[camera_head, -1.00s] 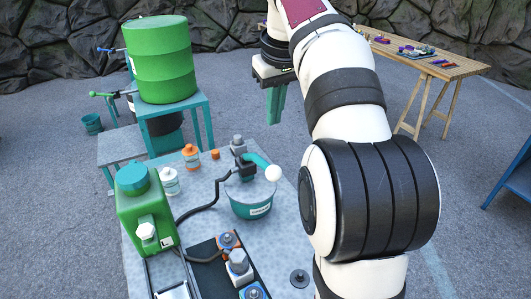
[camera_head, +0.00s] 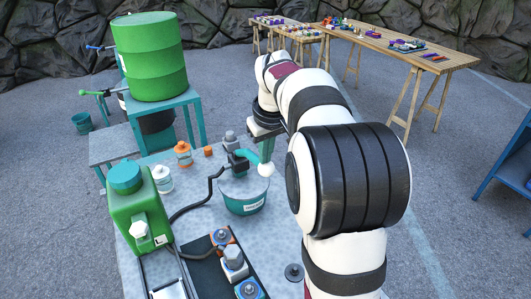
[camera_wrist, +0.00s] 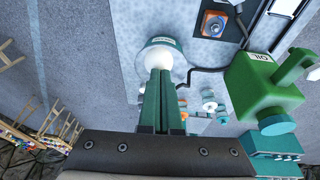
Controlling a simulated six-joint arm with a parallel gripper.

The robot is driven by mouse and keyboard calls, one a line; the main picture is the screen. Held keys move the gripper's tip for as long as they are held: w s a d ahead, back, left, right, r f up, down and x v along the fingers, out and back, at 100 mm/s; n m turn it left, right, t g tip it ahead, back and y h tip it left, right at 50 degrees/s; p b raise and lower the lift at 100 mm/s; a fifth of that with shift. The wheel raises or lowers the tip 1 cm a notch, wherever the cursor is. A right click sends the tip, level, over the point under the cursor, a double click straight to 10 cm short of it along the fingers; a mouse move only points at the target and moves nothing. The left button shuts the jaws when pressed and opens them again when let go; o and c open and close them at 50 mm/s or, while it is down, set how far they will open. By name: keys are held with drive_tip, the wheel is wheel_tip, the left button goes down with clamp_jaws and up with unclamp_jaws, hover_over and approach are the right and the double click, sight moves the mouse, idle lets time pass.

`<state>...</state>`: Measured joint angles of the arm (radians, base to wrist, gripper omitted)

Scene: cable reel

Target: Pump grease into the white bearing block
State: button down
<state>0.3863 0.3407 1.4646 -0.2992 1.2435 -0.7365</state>
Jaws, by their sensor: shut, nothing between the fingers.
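The grease pump is a teal bucket (camera_head: 243,196) with a grey head and a teal lever (camera_head: 249,156) ending in a white knob (camera_head: 265,169). My gripper (camera_head: 266,150) is shut and empty, its green fingers pointing down close to the lever and knob. In the wrist view the closed fingertips (camera_wrist: 160,72) overlap the white knob (camera_wrist: 158,56); I cannot tell whether they touch it. The white bearing block (camera_head: 234,264) sits on a dark mat, between an orange block (camera_head: 222,238) and a blue one (camera_head: 249,289). A black hose (camera_head: 188,209) leads from the pump head.
A green oil can (camera_head: 143,212) stands left on the grey bench. White (camera_head: 163,180) and orange (camera_head: 183,154) bottles stand behind it. A green drum (camera_head: 149,57) is on a teal stand at the back left. Wooden tables (camera_head: 434,66) with small items are at the back right.

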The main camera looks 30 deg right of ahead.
drive_tip(key=shift+s, duration=0.1)
drive_tip(key=s+f+t, duration=0.2)
drive_tip(key=s+f, duration=0.2)
drive_tip(key=f, duration=1.1)
drive_tip(key=shift+f+t, duration=0.4)
drive_tip(key=shift+w, duration=0.1)
drive_tip(key=s+a+r, duration=0.1)
drive_tip(key=s+r, duration=0.8)
drive_tip(key=s, duration=0.2)
drive_tip(key=shift+a, duration=0.2)
idle(0.5)
